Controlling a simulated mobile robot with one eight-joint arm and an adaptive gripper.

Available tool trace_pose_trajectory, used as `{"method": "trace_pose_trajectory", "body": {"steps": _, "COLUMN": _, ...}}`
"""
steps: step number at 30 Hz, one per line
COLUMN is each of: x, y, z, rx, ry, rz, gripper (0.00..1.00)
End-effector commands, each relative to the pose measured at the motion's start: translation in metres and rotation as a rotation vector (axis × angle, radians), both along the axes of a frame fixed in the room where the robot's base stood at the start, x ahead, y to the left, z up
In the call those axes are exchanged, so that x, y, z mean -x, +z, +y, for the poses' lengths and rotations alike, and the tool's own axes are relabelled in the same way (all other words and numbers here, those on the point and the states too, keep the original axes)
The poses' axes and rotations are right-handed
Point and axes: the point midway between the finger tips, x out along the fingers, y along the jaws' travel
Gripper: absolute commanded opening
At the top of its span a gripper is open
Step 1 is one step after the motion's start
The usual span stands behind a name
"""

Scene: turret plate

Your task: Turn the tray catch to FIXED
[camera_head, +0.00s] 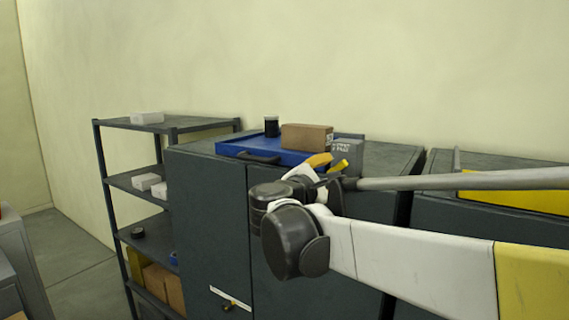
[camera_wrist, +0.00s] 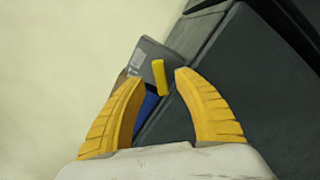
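A small yellow bar (camera_wrist: 159,77), which looks like the tray catch's lever, shows in the wrist view in front of a grey box. Its marking and setting are not readable. The blue tray (camera_head: 227,149) lies on a dark cabinet, with a black handle (camera_head: 259,158) at its front. A bit of the tray also shows in the wrist view (camera_wrist: 147,107). My gripper (camera_wrist: 153,78) is open, its yellow fingers on either side of the bar in the picture; I see no contact. In the head view my gripper (camera_head: 328,164) is at the tray's right end, partly hidden by my wrist.
A brown box (camera_head: 306,137) and a black can (camera_head: 271,126) stand on the tray; the grey box (camera_head: 347,154) is close behind my gripper. A shelf rack (camera_head: 107,180) stands left. A yellow-topped cabinet (camera_head: 520,200) is at right. A white strip with a yellow piece (camera_head: 229,299) is on the cabinet door.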

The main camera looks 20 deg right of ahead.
Motion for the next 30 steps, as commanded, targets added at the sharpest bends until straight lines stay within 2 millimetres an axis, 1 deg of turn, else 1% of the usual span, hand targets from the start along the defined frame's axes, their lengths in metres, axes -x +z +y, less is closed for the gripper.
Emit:
{"method": "trace_pose_trajectory", "body": {"steps": 1, "x": -0.006, "y": 0.002, "z": -0.009, "rx": 0.000, "ry": -0.003, "rz": 0.000, "gripper": 0.38}}
{"method": "trace_pose_trajectory", "body": {"steps": 3, "x": -0.012, "y": 0.002, "z": -0.017, "rx": -0.001, "ry": -0.003, "rz": -0.001, "gripper": 0.38}}
{"method": "trace_pose_trajectory", "body": {"steps": 7, "x": -0.021, "y": 0.001, "z": -0.028, "rx": -0.001, "ry": -0.001, "rz": 0.000, "gripper": 0.38}}
{"method": "trace_pose_trajectory", "body": {"steps": 11, "x": -0.025, "y": 0.000, "z": -0.033, "rx": -0.002, "ry": 0.000, "rz": -0.001, "gripper": 0.38}}
{"method": "trace_pose_trajectory", "body": {"steps": 18, "x": -0.025, "y": -0.001, "z": -0.033, "rx": -0.002, "ry": 0.001, "rz": -0.001, "gripper": 0.38}}
{"method": "trace_pose_trajectory", "body": {"steps": 20, "x": -0.025, "y": -0.001, "z": -0.033, "rx": -0.002, "ry": 0.001, "rz": -0.001, "gripper": 0.21}}
{"method": "trace_pose_trajectory", "body": {"steps": 21, "x": -0.025, "y": -0.001, "z": -0.033, "rx": -0.002, "ry": 0.001, "rz": -0.001, "gripper": 0.09}}
{"method": "trace_pose_trajectory", "body": {"steps": 22, "x": -0.025, "y": -0.001, "z": -0.033, "rx": -0.002, "ry": 0.001, "rz": -0.001, "gripper": 0.00}}
{"method": "trace_pose_trajectory", "body": {"steps": 30, "x": -0.025, "y": -0.001, "z": -0.033, "rx": -0.007, "ry": 0.001, "rz": -0.007, "gripper": 0.00}}
